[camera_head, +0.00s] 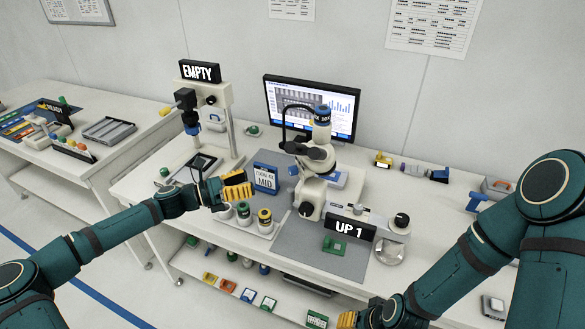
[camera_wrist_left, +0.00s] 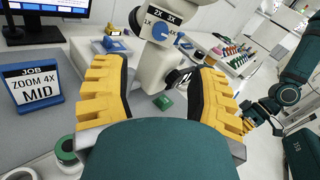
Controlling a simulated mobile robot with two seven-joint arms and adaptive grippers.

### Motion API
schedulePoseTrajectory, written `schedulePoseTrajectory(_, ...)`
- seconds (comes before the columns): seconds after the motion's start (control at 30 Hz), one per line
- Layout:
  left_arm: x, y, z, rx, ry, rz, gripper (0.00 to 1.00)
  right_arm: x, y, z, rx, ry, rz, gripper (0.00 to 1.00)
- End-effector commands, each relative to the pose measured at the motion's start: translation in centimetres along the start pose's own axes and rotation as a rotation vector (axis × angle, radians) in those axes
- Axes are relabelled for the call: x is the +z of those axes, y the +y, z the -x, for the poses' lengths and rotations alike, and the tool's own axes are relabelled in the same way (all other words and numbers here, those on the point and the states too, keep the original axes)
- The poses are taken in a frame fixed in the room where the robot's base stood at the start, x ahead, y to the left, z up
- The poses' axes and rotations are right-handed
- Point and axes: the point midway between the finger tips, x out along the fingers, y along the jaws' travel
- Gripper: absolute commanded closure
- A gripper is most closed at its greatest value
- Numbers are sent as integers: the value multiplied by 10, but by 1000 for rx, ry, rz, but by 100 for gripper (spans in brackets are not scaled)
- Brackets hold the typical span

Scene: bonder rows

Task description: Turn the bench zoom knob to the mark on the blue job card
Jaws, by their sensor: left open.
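The blue job card (camera_head: 265,177) stands on the bench; in the left wrist view the card (camera_wrist_left: 35,86) reads "ZOOM 4X MID". The white bench microscope (camera_head: 311,192) stands right of it. Its blue zoom knob (camera_wrist_left: 160,30) shows in the left wrist view, with white scale labels such as 2X and 3X around it; I cannot tell where its pointer sits. My left gripper (camera_head: 240,185) is open and empty, left of the microscope and apart from the knob; its yellow fingers (camera_wrist_left: 158,78) frame the microscope body. My right gripper (camera_head: 347,319) is at the bottom edge, its jaws unclear.
A tray of small jars (camera_head: 250,228) stands below my left gripper. An "UP 1" sign (camera_head: 348,226) and a green board (camera_head: 335,246) lie in front of the microscope. A monitor (camera_head: 340,100) stands behind. A stand with an "EMPTY" sign (camera_head: 200,71) is at left.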

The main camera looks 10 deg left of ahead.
Motion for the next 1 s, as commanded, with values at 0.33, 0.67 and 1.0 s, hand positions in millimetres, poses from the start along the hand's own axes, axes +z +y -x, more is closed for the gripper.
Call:
schedulePoseTrajectory(0.33, 0, -2, -59, -6, 0, -2, 41, 0, -1, 4, -1, 0, 0, 53)
schedulePoseTrajectory(0.67, 0, -2, -117, -3, 2, -4, 41, -1, -2, 8, -1, 0, 0, 53)
schedulePoseTrajectory(1.0, -1, -1, -136, -1, 3, -5, 41, -1, -3, 9, -2, 0, 0, 53)
